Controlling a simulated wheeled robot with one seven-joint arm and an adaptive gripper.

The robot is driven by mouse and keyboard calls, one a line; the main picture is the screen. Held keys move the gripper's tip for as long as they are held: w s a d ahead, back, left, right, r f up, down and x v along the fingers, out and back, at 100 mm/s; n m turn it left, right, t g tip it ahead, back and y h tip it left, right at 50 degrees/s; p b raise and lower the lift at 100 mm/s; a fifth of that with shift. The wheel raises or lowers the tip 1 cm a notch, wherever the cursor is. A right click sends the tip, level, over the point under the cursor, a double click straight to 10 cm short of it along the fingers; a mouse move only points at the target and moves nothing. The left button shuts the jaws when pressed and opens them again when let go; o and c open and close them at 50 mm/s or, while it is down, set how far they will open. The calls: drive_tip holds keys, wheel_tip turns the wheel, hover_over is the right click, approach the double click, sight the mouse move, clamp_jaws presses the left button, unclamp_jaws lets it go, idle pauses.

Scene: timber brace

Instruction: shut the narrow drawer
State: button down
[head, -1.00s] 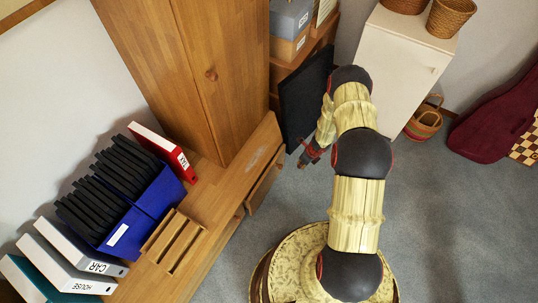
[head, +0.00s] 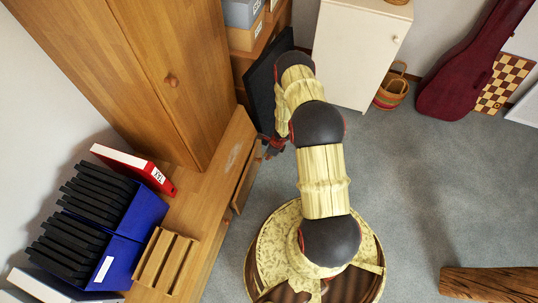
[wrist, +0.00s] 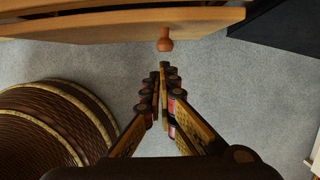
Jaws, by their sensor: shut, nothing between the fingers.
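The narrow drawer (head: 247,178) is in the low wooden cabinet (head: 205,205). It stands partly out on the cabinet's right side in the head view. In the wrist view its wooden front (wrist: 100,30) crosses the top, with a round knob (wrist: 165,41) below its edge. My gripper (head: 272,148) is beside the drawer's far end in the head view, partly hidden by my arm. In the wrist view my gripper (wrist: 163,68) has its fingertips together and empty, pointing at the knob. A small gap of carpet shows between them.
A black panel (head: 265,90) stands just beyond my gripper. A tall wooden wardrobe (head: 170,80) rises behind the cabinet top. A white cabinet (head: 355,55) and striped basket (head: 391,88) stand at the back. A timber beam (head: 490,283) lies lower right.

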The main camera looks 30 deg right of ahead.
sight(260, 161)
drive_tip(key=f, duration=0.1)
drive_tip(key=w+a+f+b, duration=0.2)
drive_tip(key=f, duration=0.1)
drive_tip(key=shift+w, duration=0.25)
drive_tip(key=shift+w+a, duration=0.5)
drive_tip(key=shift+w, duration=0.15)
